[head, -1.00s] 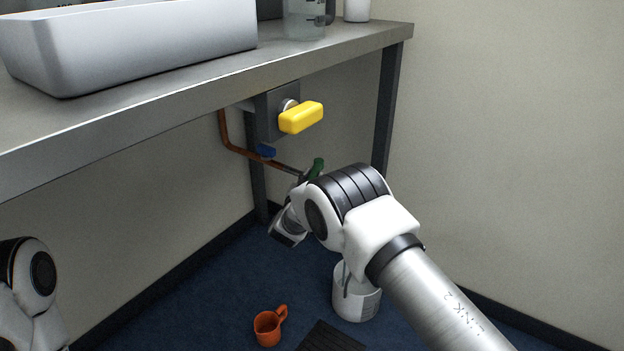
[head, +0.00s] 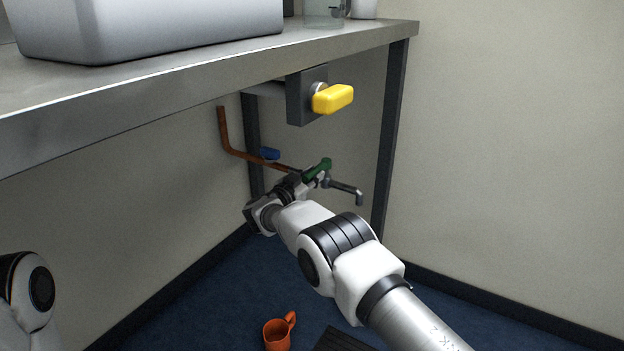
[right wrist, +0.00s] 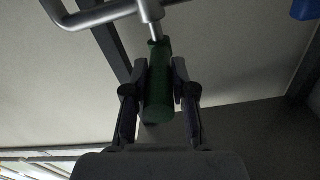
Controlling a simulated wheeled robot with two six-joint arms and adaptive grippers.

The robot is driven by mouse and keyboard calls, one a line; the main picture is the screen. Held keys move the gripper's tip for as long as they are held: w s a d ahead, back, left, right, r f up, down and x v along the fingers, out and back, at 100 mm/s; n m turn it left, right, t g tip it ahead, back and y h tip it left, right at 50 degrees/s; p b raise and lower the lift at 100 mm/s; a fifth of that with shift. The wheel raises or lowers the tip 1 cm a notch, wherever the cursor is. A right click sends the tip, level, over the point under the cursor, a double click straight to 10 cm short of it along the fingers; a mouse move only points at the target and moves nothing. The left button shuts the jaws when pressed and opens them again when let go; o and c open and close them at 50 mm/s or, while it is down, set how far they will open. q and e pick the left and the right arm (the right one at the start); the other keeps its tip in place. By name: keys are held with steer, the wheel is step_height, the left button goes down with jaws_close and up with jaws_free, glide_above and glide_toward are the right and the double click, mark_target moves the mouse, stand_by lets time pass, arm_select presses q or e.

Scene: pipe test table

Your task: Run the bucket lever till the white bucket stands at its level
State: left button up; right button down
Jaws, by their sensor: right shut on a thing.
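A green lever handle (head: 318,169) sits on a metal tap with a spout (head: 346,188) at the end of a copper pipe. My right gripper (head: 305,181) is at the green handle. In the right wrist view the green handle (right wrist: 157,98) lies between both fingers of my right gripper (right wrist: 160,84), which are shut on it. The tap's metal body (right wrist: 152,12) shows just beyond. The white bucket is not visible now; my right arm covers the floor where it stood. My left gripper is out of view; only part of that arm shows at the lower left.
A yellow handle (head: 333,98) on a grey box (head: 300,97) is under the metal table (head: 190,84). A blue handle (head: 270,154) sits on the copper pipe (head: 233,148). An orange mug (head: 277,335) and a dark grate (head: 340,340) are on the blue floor.

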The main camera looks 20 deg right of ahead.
steer(key=c, duration=0.9)
jaws_free()
steer(key=shift+r, duration=0.1)
steer(key=shift+c, duration=0.2)
steer(key=v, duration=0.7)
steer(key=shift+a, duration=0.2)
steer(key=shift+s, duration=0.15)
